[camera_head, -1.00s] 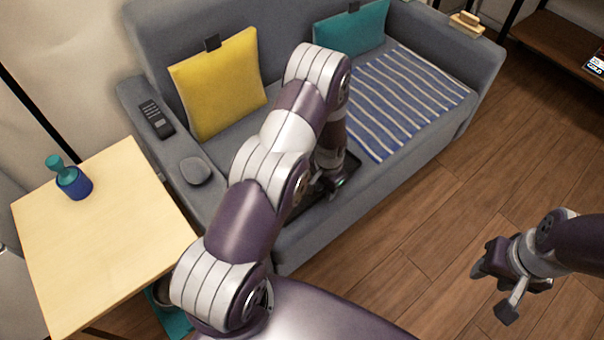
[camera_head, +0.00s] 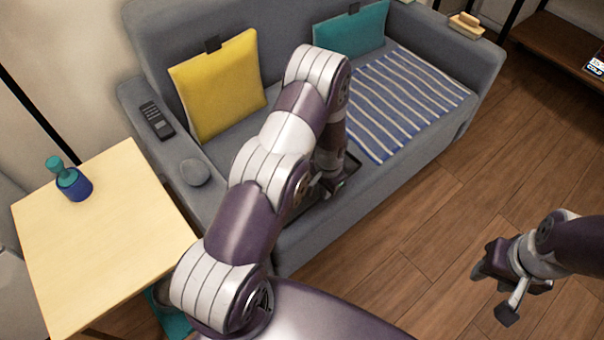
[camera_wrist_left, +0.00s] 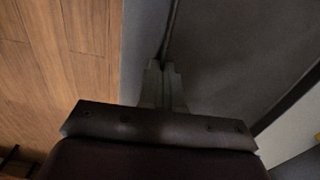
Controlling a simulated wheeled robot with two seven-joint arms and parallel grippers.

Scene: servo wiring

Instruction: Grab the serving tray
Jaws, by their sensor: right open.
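The serving tray (camera_head: 350,170) is dark and lies on the sofa seat, mostly hidden behind my left arm in the head view. In the left wrist view the dark tray (camera_wrist_left: 235,45) fills the upper right, with its rim running down to the fingers. My left gripper (camera_wrist_left: 164,68) points down at the tray's near edge, its fingers close together on the rim. In the head view my left gripper (camera_head: 326,187) is partly hidden by the arm. My right gripper (camera_head: 495,290) is open and empty over the floor, far from the tray.
The grey sofa (camera_head: 350,215) holds a yellow cushion (camera_head: 218,85), a teal cushion (camera_head: 350,32) and a striped blanket (camera_head: 405,100). A remote (camera_head: 157,120) lies on its left armrest. A wooden table (camera_head: 105,240) stands at left. The floor at right is clear.

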